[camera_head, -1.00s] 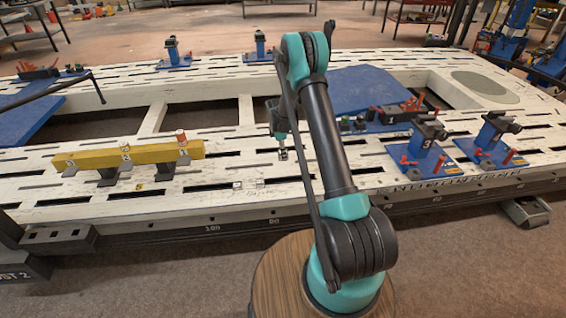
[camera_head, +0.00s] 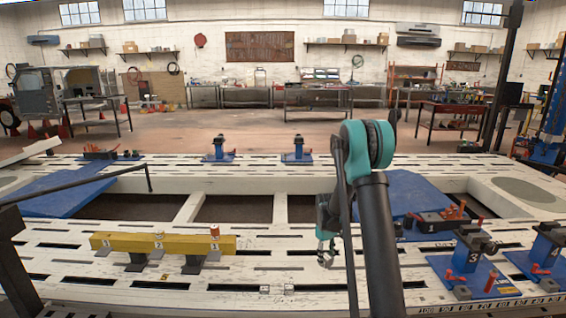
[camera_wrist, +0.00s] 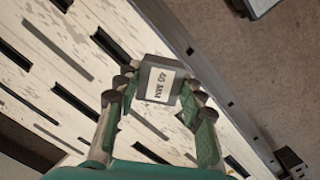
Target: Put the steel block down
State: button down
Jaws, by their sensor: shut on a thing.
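The steel block (camera_wrist: 160,82) is a small grey block with a white label reading 40 MM. In the wrist view it sits between the fingertips of my gripper (camera_wrist: 152,92), which is shut on it. The white slotted frame bench (camera_wrist: 40,62) lies beneath it; I cannot tell whether the block touches the bench. In the head view my gripper (camera_head: 326,256) points down over the near part of the bench (camera_head: 235,292), right of the yellow beam. The block is too small there to make out clearly.
A yellow beam (camera_head: 130,243) rests on grey supports to the left. Blue clamp stands (camera_head: 465,262) stand on the right. Small pale blocks (camera_head: 264,288) lie on the bench near its front edge. A dark metal edge (camera_wrist: 190,48) borders the bench in the wrist view.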

jog(key=s+d+r+m, duration=0.1)
jog(key=s+r+m, duration=0.2)
jog(key=s+m, duration=0.4)
jog(key=shift+g+y, duration=0.3)
jog(key=shift+d+r, duration=0.1)
jog(key=shift+d, duration=0.05)
